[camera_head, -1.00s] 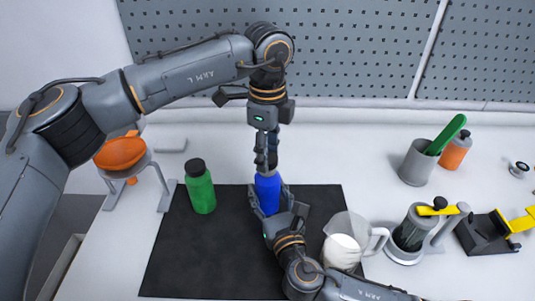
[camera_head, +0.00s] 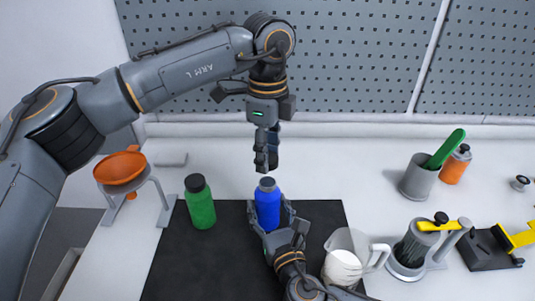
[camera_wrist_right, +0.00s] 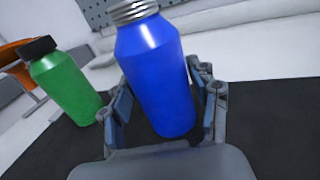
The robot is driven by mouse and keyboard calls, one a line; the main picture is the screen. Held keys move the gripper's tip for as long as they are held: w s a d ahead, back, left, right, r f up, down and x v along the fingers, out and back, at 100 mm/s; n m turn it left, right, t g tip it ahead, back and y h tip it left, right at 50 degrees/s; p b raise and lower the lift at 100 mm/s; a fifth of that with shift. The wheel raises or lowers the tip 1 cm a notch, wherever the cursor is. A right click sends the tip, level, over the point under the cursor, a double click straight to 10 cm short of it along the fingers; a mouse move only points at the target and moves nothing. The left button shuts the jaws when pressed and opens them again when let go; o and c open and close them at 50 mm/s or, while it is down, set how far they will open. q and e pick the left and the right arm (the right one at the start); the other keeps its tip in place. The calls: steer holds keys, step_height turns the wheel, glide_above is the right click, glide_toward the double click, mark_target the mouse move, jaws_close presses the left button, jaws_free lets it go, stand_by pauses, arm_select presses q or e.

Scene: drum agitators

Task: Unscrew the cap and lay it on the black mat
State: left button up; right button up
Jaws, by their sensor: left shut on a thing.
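The blue bottle (camera_head: 268,210) stands upright at the back edge of the black mat (camera_head: 190,262). Its grey neck is bare, and the right wrist view shows the threads above the blue body (camera_wrist_right: 158,80). My right gripper (camera_head: 270,220) has a finger on each side of the bottle's body and is shut on it. My left gripper (camera_head: 265,162) is above the bottle, pointing down, apart from the neck. It is shut on the cap, which its dark fingers mostly hide.
A green bottle (camera_head: 200,205) with a black cap stands left of the blue one. A glass jug (camera_head: 345,262) of white powder is close on the right. A grey cup (camera_head: 418,178) and a yellow-handled device (camera_head: 412,247) stand farther right. The mat's front left is clear.

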steer(key=shift+o, duration=1.1)
steer(key=shift+s, duration=0.1)
